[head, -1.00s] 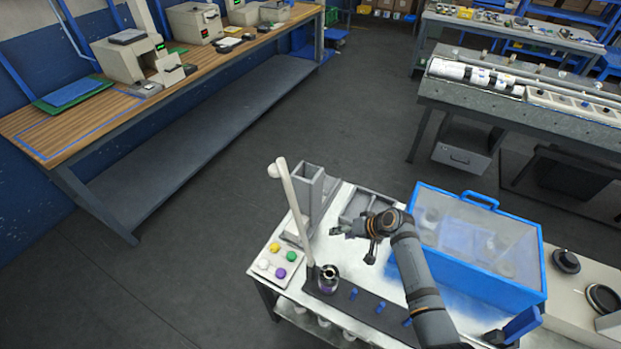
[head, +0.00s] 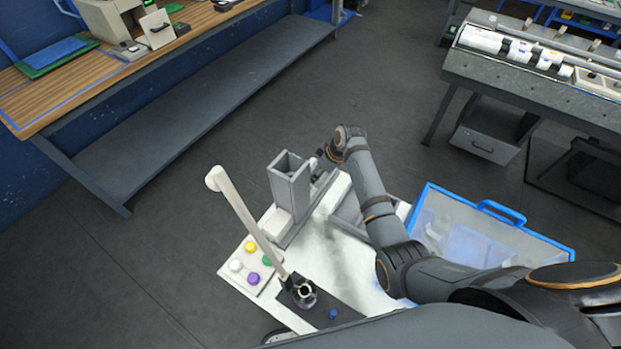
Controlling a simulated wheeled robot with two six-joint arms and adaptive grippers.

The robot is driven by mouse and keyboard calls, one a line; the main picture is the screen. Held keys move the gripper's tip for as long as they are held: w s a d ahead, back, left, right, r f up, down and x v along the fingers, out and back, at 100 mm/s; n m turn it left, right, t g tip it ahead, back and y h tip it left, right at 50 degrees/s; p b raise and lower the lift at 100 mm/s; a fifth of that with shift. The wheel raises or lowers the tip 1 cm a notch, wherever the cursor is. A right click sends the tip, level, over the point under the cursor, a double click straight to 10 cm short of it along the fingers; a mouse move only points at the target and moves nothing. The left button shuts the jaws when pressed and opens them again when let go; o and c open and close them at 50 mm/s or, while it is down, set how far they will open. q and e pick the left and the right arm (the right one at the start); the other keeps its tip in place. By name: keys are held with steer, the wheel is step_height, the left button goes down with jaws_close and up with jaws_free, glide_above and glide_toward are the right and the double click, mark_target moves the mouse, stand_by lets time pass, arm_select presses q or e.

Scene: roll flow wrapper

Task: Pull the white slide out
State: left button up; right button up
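A grey upright hopper (head: 289,185) stands at the far left of the white-topped work table (head: 330,250). A pale block (head: 280,221) sits low at its front left side. It may be the white slide, but I cannot tell for sure. My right gripper (head: 318,164) is just right of the hopper's upper part, at the end of an arm coming in from the right. Its fingers are small and partly hidden behind the hopper and wrist, so I cannot tell whether they are open, shut or touching anything. My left gripper is not in view.
A panel with coloured buttons (head: 249,264) is at the table's left corner. A pale slanted post (head: 243,217) rises beside it, near a small metal container (head: 304,294). A blue-edged clear bin (head: 490,232) stands on the right.

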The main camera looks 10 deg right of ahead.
steer(key=x, duration=0.7)
steer(key=shift+w+a+r, duration=0.1)
steer(key=shift+r, duration=0.05)
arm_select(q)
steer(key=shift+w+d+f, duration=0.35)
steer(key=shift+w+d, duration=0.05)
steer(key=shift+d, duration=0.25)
arm_select(e)
steer(key=shift+f, duration=0.35)
steer(key=shift+w, duration=0.1)
steer(key=shift+c, duration=0.4)
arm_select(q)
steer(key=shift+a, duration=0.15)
arm_select(e)
jaws_close()
